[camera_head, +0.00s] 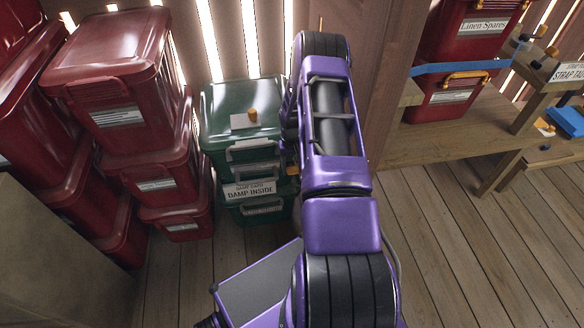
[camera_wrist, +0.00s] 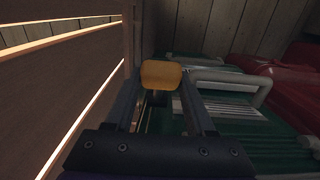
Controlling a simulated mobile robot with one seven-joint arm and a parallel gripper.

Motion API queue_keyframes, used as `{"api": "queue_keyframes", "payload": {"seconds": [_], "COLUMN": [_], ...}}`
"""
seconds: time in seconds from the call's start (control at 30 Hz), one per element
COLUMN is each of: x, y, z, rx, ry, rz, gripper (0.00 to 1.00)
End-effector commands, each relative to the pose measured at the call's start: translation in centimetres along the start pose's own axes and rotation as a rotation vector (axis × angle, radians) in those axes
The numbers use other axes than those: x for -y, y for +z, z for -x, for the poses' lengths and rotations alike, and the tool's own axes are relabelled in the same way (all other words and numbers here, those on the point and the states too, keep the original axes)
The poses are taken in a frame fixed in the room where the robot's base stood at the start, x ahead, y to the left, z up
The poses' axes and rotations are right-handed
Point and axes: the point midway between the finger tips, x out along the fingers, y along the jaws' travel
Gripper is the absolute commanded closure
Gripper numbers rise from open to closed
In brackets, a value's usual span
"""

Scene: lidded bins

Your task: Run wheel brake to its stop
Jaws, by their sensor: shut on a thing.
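In the wrist view, my gripper (camera_wrist: 160,82) is shut on an orange-yellow tab (camera_wrist: 161,74), apparently the wheel brake. The tab sits between the two fingertips, with a dark stem below it. Green bins (camera_wrist: 235,125) with a pale handle lie just right of it. In the head view, the green bins (camera_head: 236,104) stand stacked against the plank wall, left of my purple arm. A small orange piece (camera_head: 293,170) shows at their right edge, possibly the same tab. My arm hides the gripper in the head view, and the brake's wheel cannot be made out.
Red lidded bins (camera_head: 115,62) are stacked close on the left. A sign reading "DAMP INSIDE" (camera_head: 250,190) is on the green stack's front. A plank wall (camera_wrist: 60,80) runs close along the gripper's left. A wooden bench (camera_head: 440,138) stands right; the floor before it is clear.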

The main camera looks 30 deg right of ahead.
Motion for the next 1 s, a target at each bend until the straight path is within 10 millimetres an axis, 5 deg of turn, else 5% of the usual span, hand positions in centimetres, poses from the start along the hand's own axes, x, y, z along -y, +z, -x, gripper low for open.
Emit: {"api": "queue_keyframes", "payload": {"seconds": [0.07, 0.1, 0.23, 0.67, 1.0], "x": [0.0, 0.0, 0.0, 0.0, 0.0], "y": [0.0, 0.0, 0.0, -0.1, -0.1], "z": [0.0, 0.0, 0.0, 1.1, 8.7], "rx": [-0.001, -0.001, -0.001, -0.002, -0.004], "ry": [0.0, 0.0, 0.0, 0.0, 0.001], "rz": [0.0, 0.0, 0.0, 0.0, -0.001], "gripper": [1.0, 0.4, 0.16, 0.15, 0.15]}}
